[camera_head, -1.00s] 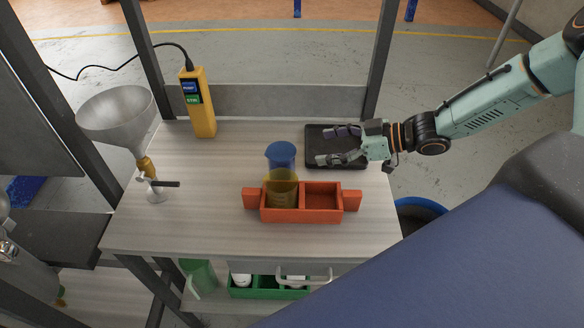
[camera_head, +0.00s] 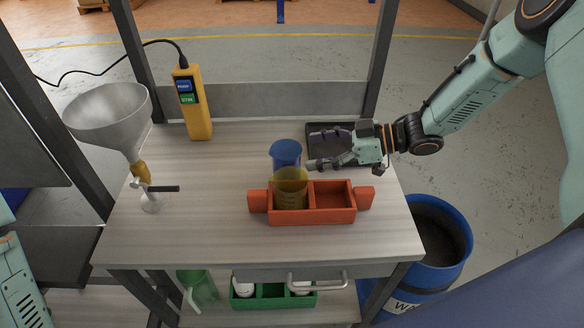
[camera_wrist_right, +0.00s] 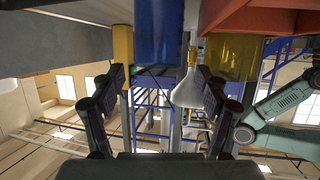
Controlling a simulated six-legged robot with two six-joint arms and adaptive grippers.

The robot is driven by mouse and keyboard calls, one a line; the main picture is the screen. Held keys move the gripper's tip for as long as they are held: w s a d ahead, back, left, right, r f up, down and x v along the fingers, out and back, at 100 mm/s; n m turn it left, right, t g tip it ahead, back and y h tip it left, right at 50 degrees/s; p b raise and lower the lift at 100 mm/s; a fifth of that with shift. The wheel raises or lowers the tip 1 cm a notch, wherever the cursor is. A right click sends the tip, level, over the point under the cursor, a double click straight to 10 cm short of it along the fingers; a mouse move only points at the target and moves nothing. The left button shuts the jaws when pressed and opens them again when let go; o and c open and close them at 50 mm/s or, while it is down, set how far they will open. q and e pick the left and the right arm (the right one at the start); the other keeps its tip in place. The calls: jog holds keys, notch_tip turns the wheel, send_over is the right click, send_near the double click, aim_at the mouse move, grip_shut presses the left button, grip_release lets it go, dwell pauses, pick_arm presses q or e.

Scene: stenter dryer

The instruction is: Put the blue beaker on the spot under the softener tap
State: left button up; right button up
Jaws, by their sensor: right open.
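The blue beaker (camera_head: 286,152) stands on the table behind the orange caddy. In the right wrist view the blue beaker (camera_wrist_right: 158,35) is at the top, ahead of the fingers. My right gripper (camera_head: 312,150) is open and empty, just right of the blue beaker, fingers pointing left at it. In the wrist view its two fingers (camera_wrist_right: 163,88) are spread apart. A metal funnel (camera_head: 112,115) with a brass tap (camera_head: 141,172) stands at the table's left, over a small pale round spot (camera_head: 153,203). My left gripper is not in the head view.
The orange caddy (camera_head: 334,216) holds a yellow beaker (camera_head: 291,190) in its left slot. A black tray (camera_head: 318,130) lies behind my right gripper. A yellow handheld device (camera_head: 193,108) stands at the back left. The table between funnel and caddy is clear. A blue drum (camera_head: 455,268) stands right.

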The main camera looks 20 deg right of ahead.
aim_at(287, 156)
jog(key=shift+f, duration=0.2)
jog(key=x, duration=0.4)
jog(key=b+x, duration=0.1)
jog(key=x, duration=0.1)
jog(key=shift+w+f, duration=0.15)
jog(key=shift+f, duration=0.2)
jog(key=shift+w+a+f, duration=0.1)
jog(key=shift+w+a, duration=0.15)
jog(key=shift+a, duration=0.45)
jog(key=shift+d, duration=0.15)
jog(key=c, duration=0.9)
jog(key=shift+c, duration=0.9)
